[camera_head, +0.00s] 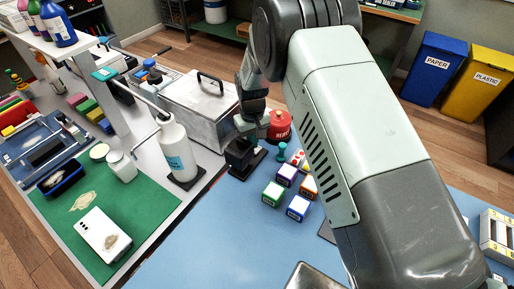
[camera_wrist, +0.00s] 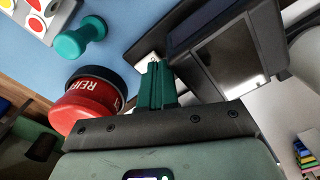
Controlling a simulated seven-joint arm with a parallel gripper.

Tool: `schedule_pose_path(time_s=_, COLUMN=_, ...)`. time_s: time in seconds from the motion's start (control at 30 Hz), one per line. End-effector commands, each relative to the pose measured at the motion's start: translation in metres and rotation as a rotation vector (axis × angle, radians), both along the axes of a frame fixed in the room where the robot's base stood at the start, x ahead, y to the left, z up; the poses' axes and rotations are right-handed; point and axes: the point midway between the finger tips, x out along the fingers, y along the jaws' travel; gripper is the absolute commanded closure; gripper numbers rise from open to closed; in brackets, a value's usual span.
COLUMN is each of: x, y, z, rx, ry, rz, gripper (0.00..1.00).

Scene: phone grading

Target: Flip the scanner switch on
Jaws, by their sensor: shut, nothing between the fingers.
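A dark box-shaped device with a flat glossy panel (camera_wrist: 225,60), which looks like the scanner, fills the upper right of the wrist view. In the head view the dark device (camera_head: 239,154) stands on a black base at the left edge of the blue mat. My gripper (camera_wrist: 158,68) shows its green fingers closed together and empty, right beside the device. A small pale plate (camera_wrist: 148,50) lies at the fingertips; it may carry the switch, but the fingers hide part of it. I cannot tell whether they touch it or how the switch is set.
A red round container (camera_wrist: 88,102) and a teal stamp-like piece (camera_wrist: 80,38) stand close to my gripper. Several coloured cubes (camera_head: 287,175) sit on the blue mat (camera_head: 215,235). A metal box (camera_head: 200,108) and white bottle (camera_head: 174,150) stand to the left.

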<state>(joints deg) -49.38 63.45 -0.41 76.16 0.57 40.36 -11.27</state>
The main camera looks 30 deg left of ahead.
Motion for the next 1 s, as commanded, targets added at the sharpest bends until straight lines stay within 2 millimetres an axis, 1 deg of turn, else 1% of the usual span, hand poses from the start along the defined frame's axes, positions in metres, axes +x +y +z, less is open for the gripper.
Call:
schedule_pose_path(time_s=0.3, x=0.000, y=0.000, z=0.026, rx=0.001, ry=0.000, rz=-0.001, gripper=1.00)
schedule_pose_path(time_s=0.5, x=0.000, y=0.000, z=0.040, rx=0.000, ry=0.000, rz=-0.001, gripper=1.00)
schedule_pose_path(time_s=0.63, x=0.000, y=0.000, z=0.044, rx=-0.001, ry=0.000, rz=-0.001, gripper=1.00)
schedule_pose_path(time_s=1.0, x=0.000, y=0.000, z=0.044, rx=-0.001, ry=0.000, rz=-0.001, gripper=1.00)
